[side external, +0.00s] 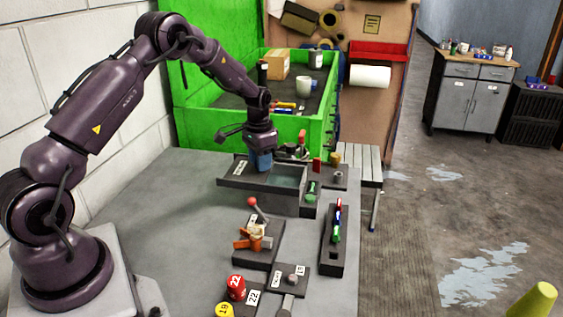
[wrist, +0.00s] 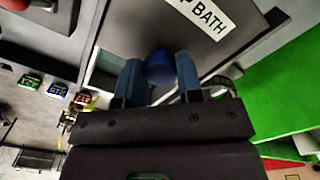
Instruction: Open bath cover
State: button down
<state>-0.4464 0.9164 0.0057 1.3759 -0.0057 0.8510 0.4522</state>
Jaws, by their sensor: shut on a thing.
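The bath (side external: 287,177) is a dark, low rectangular box on the grey bench, with a pale greenish interior showing on its right side. Its dark cover, labelled BATH (wrist: 212,18), lies over the left part in the side view (side external: 238,168). A round blue knob (wrist: 160,67) stands on the cover. My gripper (side external: 262,160) points down over the cover, with its blue fingers (wrist: 158,80) on both sides of the knob, shut on it. In the side view the fingers hide the knob.
A green bin (side external: 318,133) stands close behind the bath. Small red, green and yellow parts sit on blocks to its right. The bench's left part is clear.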

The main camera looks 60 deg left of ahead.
jog(key=shift+s+a, duration=0.4)
jog(key=c, duration=0.8)
grip_release()
jog(key=shift+r, duration=0.15)
notch_tip(320, 180, up, 13)
jog(key=shift+f, duration=0.1)
